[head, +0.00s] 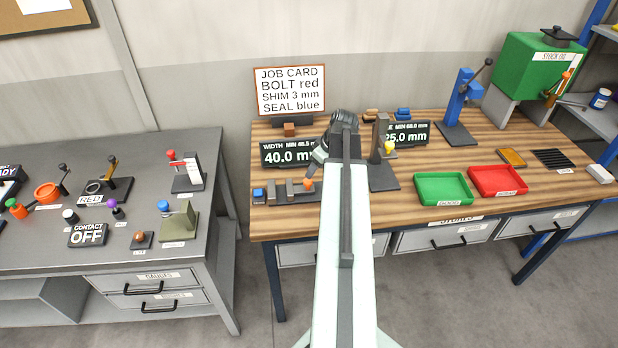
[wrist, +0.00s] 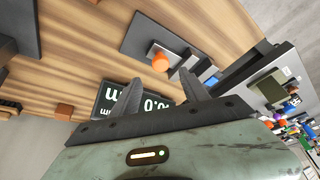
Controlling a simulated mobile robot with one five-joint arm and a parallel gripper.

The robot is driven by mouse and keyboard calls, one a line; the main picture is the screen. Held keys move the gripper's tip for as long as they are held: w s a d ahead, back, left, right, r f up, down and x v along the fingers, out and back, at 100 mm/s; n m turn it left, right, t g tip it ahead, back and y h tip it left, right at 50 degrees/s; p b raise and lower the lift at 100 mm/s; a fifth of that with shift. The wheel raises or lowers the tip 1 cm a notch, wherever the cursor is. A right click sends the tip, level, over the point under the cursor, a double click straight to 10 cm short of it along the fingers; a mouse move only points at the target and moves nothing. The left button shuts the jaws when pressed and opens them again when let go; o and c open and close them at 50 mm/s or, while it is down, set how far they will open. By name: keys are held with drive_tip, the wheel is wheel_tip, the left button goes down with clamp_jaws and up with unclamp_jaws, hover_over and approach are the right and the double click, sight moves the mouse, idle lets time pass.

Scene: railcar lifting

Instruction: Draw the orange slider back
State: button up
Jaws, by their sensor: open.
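The orange slider knob (head: 308,184) sits at the right part of a dark gauge with grey upright blocks on the wooden bench. In the wrist view the orange knob (wrist: 160,62) shows beyond my fingertips, beside the grey blocks. The gauge's display (head: 288,152) reads 40.0 mm and stands behind it; it shows partly hidden in the wrist view (wrist: 117,98). My gripper (head: 312,172) is above and close to the knob, pointing down at it. In the wrist view my gripper (wrist: 166,92) is open, with nothing between its fingers. Contact with the knob cannot be told.
A dark upright stand (head: 382,155) is right of my arm. Green (head: 444,188) and red (head: 497,181) trays lie further right. A job card (head: 290,91) stands at the back. A grey bench (head: 60,250) is on the left.

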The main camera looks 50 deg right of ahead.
drive_tip(key=b, duration=0.8)
approach(300, 186)
drive_tip(key=f, duration=0.3)
drive_tip(key=d+f, duration=0.1)
drive_tip(key=shift+w+f, duration=0.15)
drive_tip(key=shift+w, duration=0.1)
drive_tip(key=shift+p, duration=0.4)
clamp_jaws()
